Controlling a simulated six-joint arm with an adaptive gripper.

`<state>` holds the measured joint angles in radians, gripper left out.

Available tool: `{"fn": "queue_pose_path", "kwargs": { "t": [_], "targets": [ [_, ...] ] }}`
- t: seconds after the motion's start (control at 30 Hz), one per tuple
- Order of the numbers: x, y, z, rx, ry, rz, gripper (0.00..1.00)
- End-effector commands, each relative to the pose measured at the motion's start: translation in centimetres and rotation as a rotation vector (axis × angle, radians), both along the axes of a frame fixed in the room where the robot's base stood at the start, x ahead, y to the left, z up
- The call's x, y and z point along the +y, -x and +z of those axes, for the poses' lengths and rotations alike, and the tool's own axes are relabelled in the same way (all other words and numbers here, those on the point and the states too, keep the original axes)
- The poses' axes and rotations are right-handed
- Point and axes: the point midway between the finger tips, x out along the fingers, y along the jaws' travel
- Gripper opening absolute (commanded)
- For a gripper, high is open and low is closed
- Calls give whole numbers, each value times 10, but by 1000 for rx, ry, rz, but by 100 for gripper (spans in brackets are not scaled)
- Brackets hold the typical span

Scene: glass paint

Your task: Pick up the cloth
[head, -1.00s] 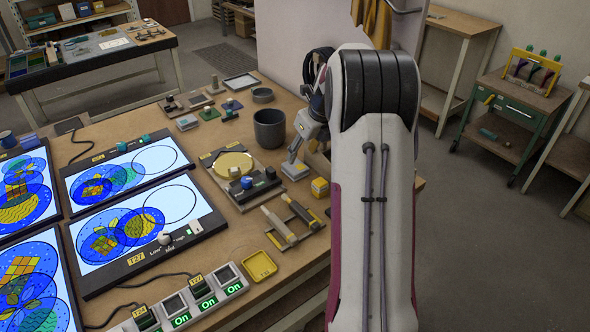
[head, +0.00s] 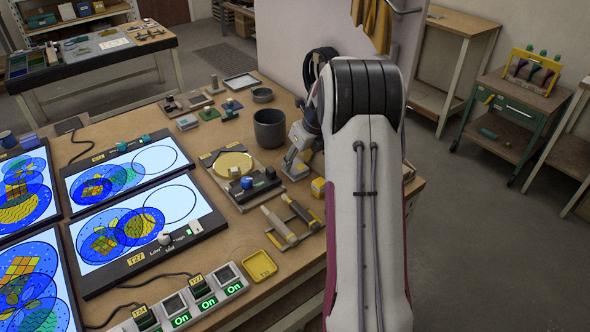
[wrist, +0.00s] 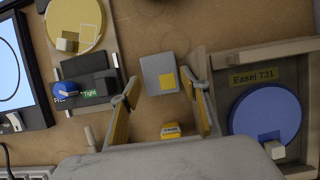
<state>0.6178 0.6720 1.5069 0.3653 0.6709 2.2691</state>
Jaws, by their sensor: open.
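A small grey folded pad with a yellow square, which looks like the cloth, lies on the wooden bench in the wrist view (wrist: 157,70). A grey piece below my gripper in the head view (head: 295,170) appears to be the same pad. My gripper (wrist: 163,90) is open in the wrist view, with its fingers apart to the left and right of the pad's near end. Nothing is held. In the head view my gripper (head: 298,150) is over the right part of the bench, and its fingertips are too small to tell from the pad.
A board with a yellow disc (head: 233,163) and a blue knob lies left of the pad. A yellow block (head: 319,187) is close by. A dark grey pot (head: 269,128) stands behind. A wooden easel with a blue disc (wrist: 265,112) is on the right.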

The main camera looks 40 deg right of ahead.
Motion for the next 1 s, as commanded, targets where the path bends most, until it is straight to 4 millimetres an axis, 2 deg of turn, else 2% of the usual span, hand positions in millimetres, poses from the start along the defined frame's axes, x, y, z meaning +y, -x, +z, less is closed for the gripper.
{"fn": "queue_pose_path", "kwargs": {
  "t": [0.1, 0.3, 0.83, 0.93, 1.0],
  "targets": [
    [0, -5, -13, 1, 0, 0, 46],
    [0, -10, -24, 0, 0, 0, 46],
    [0, -10, -24, 0, 1, 0, 46],
    [0, -10, -24, 0, 1, 0, 20],
    [0, -10, -24, 0, 1, 0, 20]
  ]
}}
